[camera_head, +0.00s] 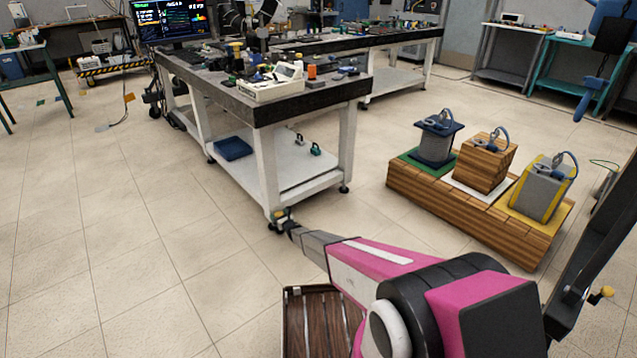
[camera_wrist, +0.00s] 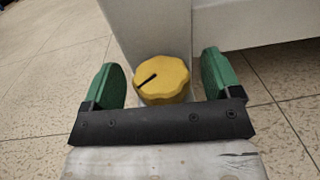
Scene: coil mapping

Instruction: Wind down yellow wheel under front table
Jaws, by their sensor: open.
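The yellow wheel (camera_wrist: 162,80) is a round scalloped knob with a dark line on its top, at the foot of the white table leg (camera_wrist: 150,30). In the wrist view it lies between the two green fingers of my gripper (camera_wrist: 165,82), with a gap on each side. My gripper is open. In the head view the front table (camera_head: 305,103) has a dark top and white legs. There my gripper (camera_head: 281,217) is low at the near leg's foot, and a small yellow patch of the wheel shows beside it.
A wooden platform (camera_head: 470,205) with three coil blocks stands to the right. Tiled floor (camera_head: 130,230) to the left is clear.

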